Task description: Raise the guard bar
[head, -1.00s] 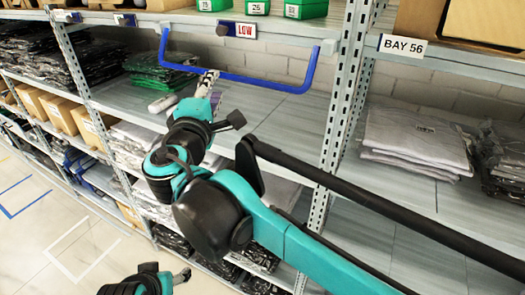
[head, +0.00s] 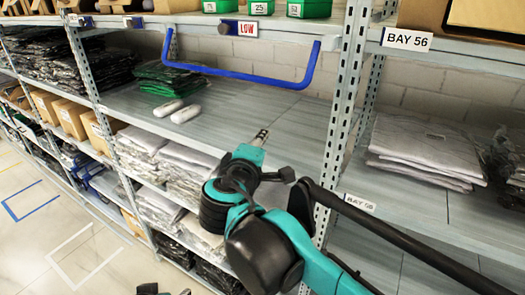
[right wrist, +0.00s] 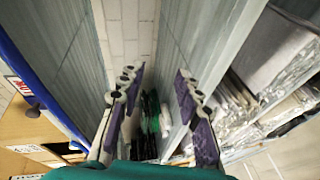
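The blue guard bar (head: 235,74) is U-shaped and hangs below the shelf edge, across the upper part of the bay opening. Part of a blue bar (right wrist: 42,80) runs along the left edge of the right wrist view. My right gripper (head: 262,137) is below the bar and apart from it, in front of the shelf. In the right wrist view its two purple-padded fingers (right wrist: 158,100) are spread with nothing gripped between them. Only a small piece of my left arm shows at the bottom edge of the head view, so its gripper state is hidden.
Two pale rounded items (head: 186,114) and bagged dark and green garments (head: 172,78) lie on the shelf at left. A perforated upright (head: 342,115) stands right of the bar. Green bins (head: 257,8) and a LOW sign (head: 248,28) are above. The middle shelf is mostly clear.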

